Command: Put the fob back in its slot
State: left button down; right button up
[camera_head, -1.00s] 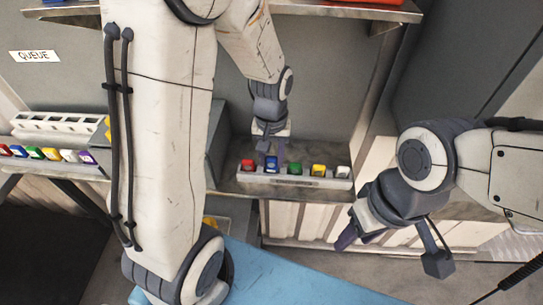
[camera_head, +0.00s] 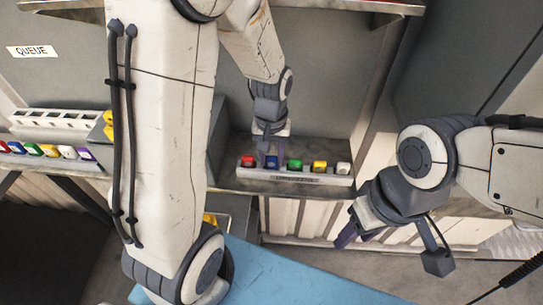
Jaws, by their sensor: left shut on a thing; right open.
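A grey rack (camera_head: 305,180) on the shelf holds a row of coloured fobs: red (camera_head: 248,161), blue (camera_head: 271,161), green (camera_head: 295,165), yellow (camera_head: 319,166) and white (camera_head: 343,168). My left gripper (camera_head: 271,157) points down over the rack and is shut on the blue fob, which stands in line between the red and green ones. The fingers partly hide it, and I cannot tell how deep it sits in its slot. My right gripper (camera_head: 346,236) is open and empty, low in front of the shelf at the right.
A blue surface (camera_head: 290,280) is below. A metal shelf (camera_head: 330,6) runs above the rack.

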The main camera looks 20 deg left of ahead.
pick_arm(q)
jog(key=shift+f, duration=0.15)
jog(key=shift+c, duration=1.9)
grip_release()
notch_tip(320, 180, up, 8)
jog(key=shift+f+b, duration=0.2)
jog(key=shift+b, duration=0.15)
